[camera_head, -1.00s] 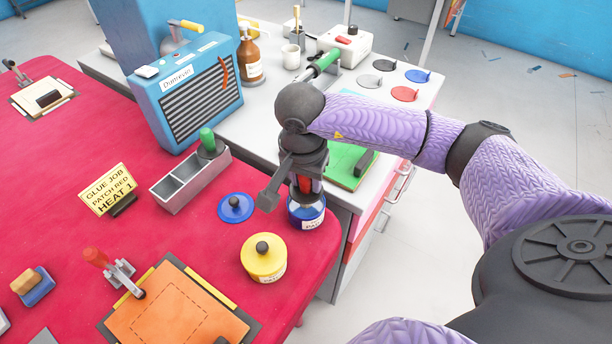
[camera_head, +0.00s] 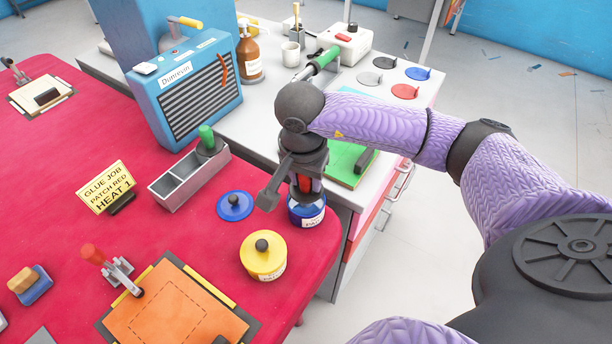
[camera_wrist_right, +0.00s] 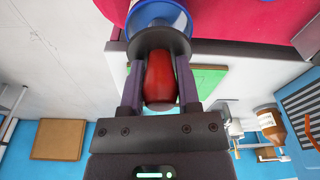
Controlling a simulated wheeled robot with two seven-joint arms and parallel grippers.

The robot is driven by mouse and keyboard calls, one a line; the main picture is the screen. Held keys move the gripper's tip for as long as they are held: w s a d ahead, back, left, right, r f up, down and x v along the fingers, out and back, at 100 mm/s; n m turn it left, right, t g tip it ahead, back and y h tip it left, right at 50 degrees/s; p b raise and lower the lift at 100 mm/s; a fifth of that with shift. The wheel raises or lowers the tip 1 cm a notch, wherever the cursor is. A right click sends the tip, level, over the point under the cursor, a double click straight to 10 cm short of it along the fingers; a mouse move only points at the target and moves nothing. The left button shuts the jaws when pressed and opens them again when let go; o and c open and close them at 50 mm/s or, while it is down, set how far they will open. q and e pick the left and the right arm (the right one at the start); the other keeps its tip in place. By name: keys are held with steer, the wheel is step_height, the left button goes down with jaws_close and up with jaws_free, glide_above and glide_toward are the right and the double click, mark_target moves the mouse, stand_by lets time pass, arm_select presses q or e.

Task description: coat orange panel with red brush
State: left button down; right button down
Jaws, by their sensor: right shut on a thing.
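The orange panel (camera_head: 175,312) lies on a dark board at the front of the red table, with a dashed outline on it and a red-handled clamp (camera_head: 95,256) at its left edge. My right gripper (camera_head: 304,188) is directly above the open blue pot (camera_head: 307,213) at the table's right corner. It is shut on the red brush, whose red handle (camera_wrist_right: 160,82) shows between the fingers in the wrist view. The brush's lower end is down at the pot; its bristles are hidden. My left gripper is not in view.
A blue lid (camera_head: 235,206) and a yellow lidded pot (camera_head: 263,257) stand between the blue pot and the panel. A grey divided tray (camera_head: 188,180), a sign (camera_head: 106,187) and a blue heater (camera_head: 190,95) stand farther back. A green board (camera_head: 347,163) lies on the side bench.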

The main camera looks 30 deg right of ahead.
stand_by(0.6)
step_height(320, 180, up, 7)
steer(key=p, duration=0.5)
stand_by(0.6)
